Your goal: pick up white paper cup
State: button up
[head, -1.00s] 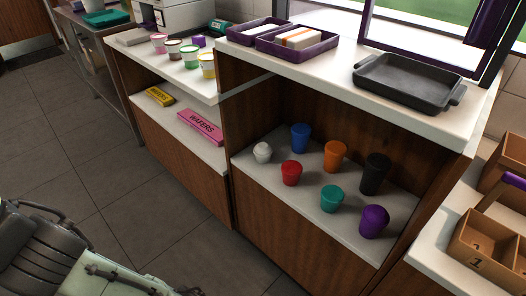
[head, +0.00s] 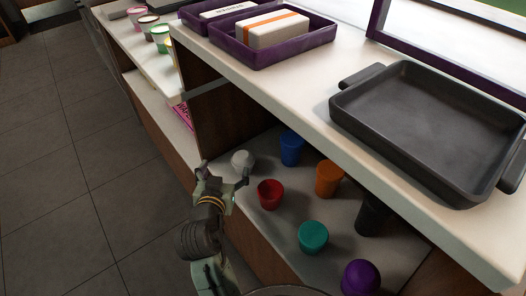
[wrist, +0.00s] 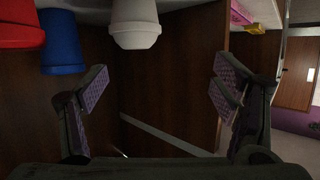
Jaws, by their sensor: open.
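The white paper cup (head: 243,158) stands at the left end of the lower shelf in the head view. It has a rounded white top. It also shows at the top of the wrist view (wrist: 135,24), where the picture appears upside down. My gripper (head: 222,176) is open and empty, just in front of the cup, and one finger partly overlaps it in the head view. In the wrist view my gripper (wrist: 162,85) has its two padded fingers wide apart. The cup lies beyond the fingertips, and I see no contact.
A red cup (head: 270,195) and a blue cup (head: 291,149) stand close to the right. Orange (head: 328,179), teal (head: 313,237), black (head: 371,215) and purple (head: 361,278) cups stand further right. The counter (head: 300,88) overhangs the shelf, bearing a dark pan (head: 425,125). A wooden wall (head: 215,120) bounds the left.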

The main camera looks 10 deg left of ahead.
aim_at(244, 157)
jog(key=shift+w+d+f+m+h, duration=0.15)
jog(key=shift+w+d+f+h, duration=0.15)
jog(key=shift+d+f, duration=0.25)
jog(key=shift+w+d+f+m+h, duration=0.2)
jog(key=shift+w+d+f, duration=0.15)
jog(key=shift+d+f, duration=0.2)
jog(key=x, duration=0.3)
jog(key=shift+w+a+p, duration=0.2)
jog(key=shift+p, duration=0.2)
jog(key=x, duration=0.2)
jog(key=p+x, duration=0.1)
jog(key=x, duration=0.2)
jog(key=shift+w+d+p, duration=0.3)
jog(key=shift+w+d, duration=0.05)
jog(key=shift+w+f, duration=0.25)
jog(key=shift+c, duration=0.2)
jog(key=c, duration=1.3)
jog(key=shift+r, duration=0.1)
